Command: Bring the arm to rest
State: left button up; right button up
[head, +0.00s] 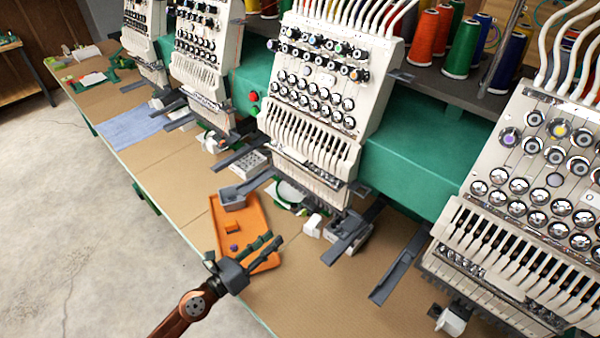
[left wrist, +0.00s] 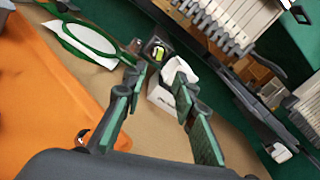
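My left gripper (head: 270,242) is open, with a clear gap between its green-padded fingers. In the head view it overlaps the near right part of the orange tray (head: 262,222). In the left wrist view, the open fingers (left wrist: 158,78) hold nothing. A small white box (left wrist: 162,100) with white material on top shows beyond the gap, apart from the fingers. The tray also fills the left of the wrist view (left wrist: 40,100). My right gripper is in neither view.
An orange block (head: 232,226) and a small purple item (head: 233,248) lie in the tray, with a grey bin (head: 232,200) at its far end. A green hoop (left wrist: 88,40) lies beyond. Embroidery heads (head: 320,90) with protruding grey arms line the back. Floor (head: 60,220) is clear at left.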

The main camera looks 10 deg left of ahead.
pick_arm(q)
jog(key=s+a+n+t+y, duration=0.25)
jog(key=a+n+y, duration=0.95)
jog(key=a+n, duration=0.75)
jog(key=s+a+f+n+g+y, duration=0.2)
jog(key=s+a+f+n+g, duration=0.1)
jog(key=s+f+n, duration=0.25)
jog(key=s+a+f+n+g+y, duration=0.1)
jog(key=s+a+f+n+g, duration=0.25)
jog(key=f+n, duration=0.3)
jog(key=s+d+f+n+g+h, duration=0.2)
jog(key=s+d+f+n+g, duration=0.15)
jog(key=s+f, duration=0.5)
jog(key=s+d+f+n+g+h, duration=0.25)
jog(key=s+d+f+g, duration=0.3)
jog(key=s, duration=0.55)
jog(key=s+f+p, duration=0.1)
jog(key=s+f, duration=0.1)
jog(key=f, duration=1.2)
jog(key=s+f, duration=0.2)
jog(key=f, duration=1.3)
jog(key=s+f+g, duration=0.1)
jog(key=s+f, duration=1.4)
jog(key=s, duration=0.4)
jog(key=shift+s+d+m+g+p, duration=0.15)
jog(key=shift+d+m+g+p, duration=0.15)
jog(key=shift+m+p, duration=0.1)
